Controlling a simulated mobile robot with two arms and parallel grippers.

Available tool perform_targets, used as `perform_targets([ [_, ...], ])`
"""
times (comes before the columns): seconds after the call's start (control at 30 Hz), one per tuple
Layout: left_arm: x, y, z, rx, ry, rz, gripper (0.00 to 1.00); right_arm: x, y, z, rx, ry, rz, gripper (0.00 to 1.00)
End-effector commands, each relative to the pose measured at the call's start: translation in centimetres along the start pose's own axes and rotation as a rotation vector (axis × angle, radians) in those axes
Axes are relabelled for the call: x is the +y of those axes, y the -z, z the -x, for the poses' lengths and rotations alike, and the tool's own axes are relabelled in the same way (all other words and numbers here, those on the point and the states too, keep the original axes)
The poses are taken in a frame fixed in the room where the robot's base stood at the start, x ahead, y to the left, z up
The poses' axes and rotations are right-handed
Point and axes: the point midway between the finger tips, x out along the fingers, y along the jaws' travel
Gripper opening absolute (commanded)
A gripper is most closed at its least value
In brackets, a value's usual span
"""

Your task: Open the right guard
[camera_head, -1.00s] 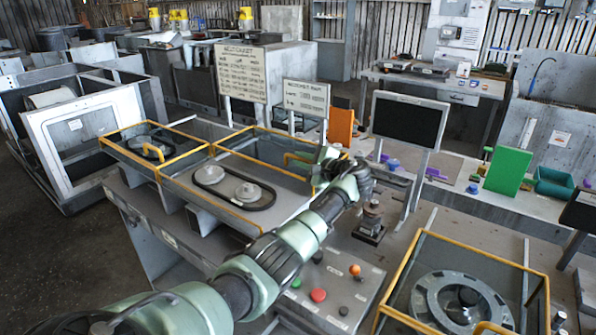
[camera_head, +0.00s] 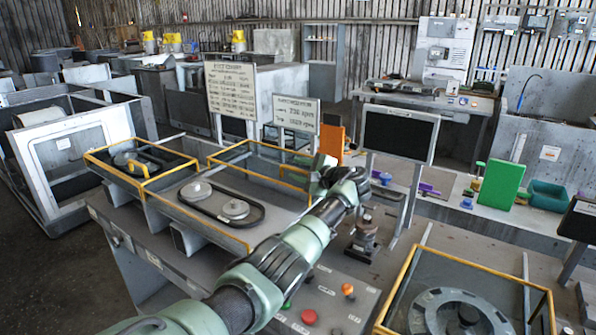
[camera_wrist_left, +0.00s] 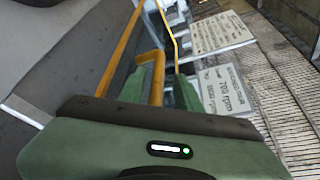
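The fingers look apart, with a gap beside the handle; contact is unclear. In the head view my left gripper (camera_head: 320,170) is at the far right corner of the guard and partly covers the handle area. My right gripper is not in view.
Another yellow-framed guard (camera_head: 98,168) adjoins on the left. A third (camera_head: 396,284) covers a round part at lower right. Signboards (camera_head: 231,91) and a dark screen (camera_head: 400,133) stand behind. A button panel (camera_head: 340,312) lies in front, under my arm.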

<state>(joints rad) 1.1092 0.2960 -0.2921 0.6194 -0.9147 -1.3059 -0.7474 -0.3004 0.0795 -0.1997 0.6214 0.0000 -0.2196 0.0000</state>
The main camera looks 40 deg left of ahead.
Motion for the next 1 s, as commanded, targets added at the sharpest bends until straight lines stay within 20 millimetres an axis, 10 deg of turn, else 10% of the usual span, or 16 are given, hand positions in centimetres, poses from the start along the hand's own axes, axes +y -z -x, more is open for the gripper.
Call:
perform_targets([
  [1.0,0.0,0.2,7.8,0.000,0.000,-0.003,0.34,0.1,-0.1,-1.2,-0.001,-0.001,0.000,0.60],
])
